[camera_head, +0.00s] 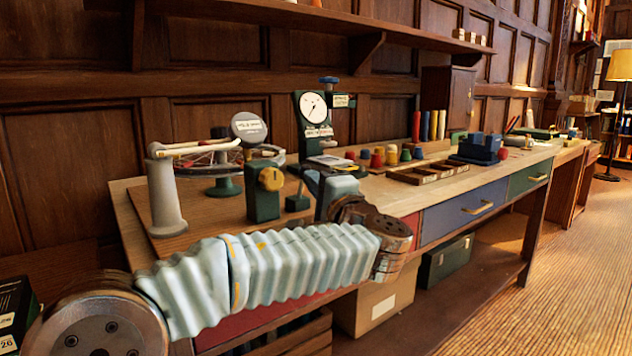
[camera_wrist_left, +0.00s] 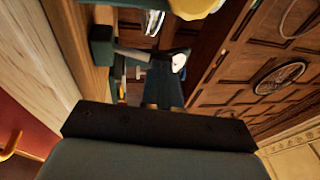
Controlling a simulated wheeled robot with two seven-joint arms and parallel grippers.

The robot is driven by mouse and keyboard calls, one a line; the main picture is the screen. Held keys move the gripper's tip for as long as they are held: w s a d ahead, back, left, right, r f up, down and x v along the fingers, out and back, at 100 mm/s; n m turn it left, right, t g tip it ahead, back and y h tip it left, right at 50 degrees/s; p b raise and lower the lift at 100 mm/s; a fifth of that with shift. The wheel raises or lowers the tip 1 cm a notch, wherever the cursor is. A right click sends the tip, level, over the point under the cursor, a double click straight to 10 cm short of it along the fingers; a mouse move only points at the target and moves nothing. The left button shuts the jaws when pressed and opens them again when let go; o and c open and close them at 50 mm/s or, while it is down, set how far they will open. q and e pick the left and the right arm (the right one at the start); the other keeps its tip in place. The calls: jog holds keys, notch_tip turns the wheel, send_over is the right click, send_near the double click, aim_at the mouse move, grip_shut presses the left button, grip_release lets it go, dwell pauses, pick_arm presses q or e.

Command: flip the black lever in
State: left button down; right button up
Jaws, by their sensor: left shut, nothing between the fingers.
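The black lever (camera_wrist_left: 140,54) stands up from a small green base (camera_wrist_left: 102,50) on the bench, seen sideways in the left wrist view. In the head view the dark lever (camera_head: 301,186) rises from its green base (camera_head: 297,203), just left of my left gripper. My left gripper (camera_head: 318,180) is shut and empty, with its fingers partly hidden behind my wrist. In the left wrist view the gripper (camera_wrist_left: 165,92) points toward the lever and looks apart from it. My right gripper is in neither view.
A green box with a yellow knob (camera_head: 264,199) stands left of the lever. A dial gauge (camera_head: 312,106) stands behind. A grey post (camera_head: 166,196) is at the left. A wooden tray (camera_head: 428,171) and coloured pegs lie to the right.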

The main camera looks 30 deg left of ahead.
aim_at(304, 169)
pick_arm(q)
jog(key=a+r+g+h+p, duration=0.1)
jog(key=p, duration=0.1)
jog(key=w+a+r+g+h+p, duration=0.1)
jog(key=a+h+p, duration=0.1)
jog(key=shift+w+a+r+n, duration=0.1)
jog(key=shift+w+r+n, duration=0.05)
jog(key=shift+r+n, duration=0.25)
jog(key=shift+w+a+r, duration=0.15)
jog(key=shift+w+a, duration=0.15)
jog(key=shift+a, duration=0.45)
jog(key=shift+w+a+r, duration=0.1)
jog(key=shift+w+a, duration=0.2)
jog(key=shift+a, duration=0.4)
jog(key=shift+a, duration=0.1)
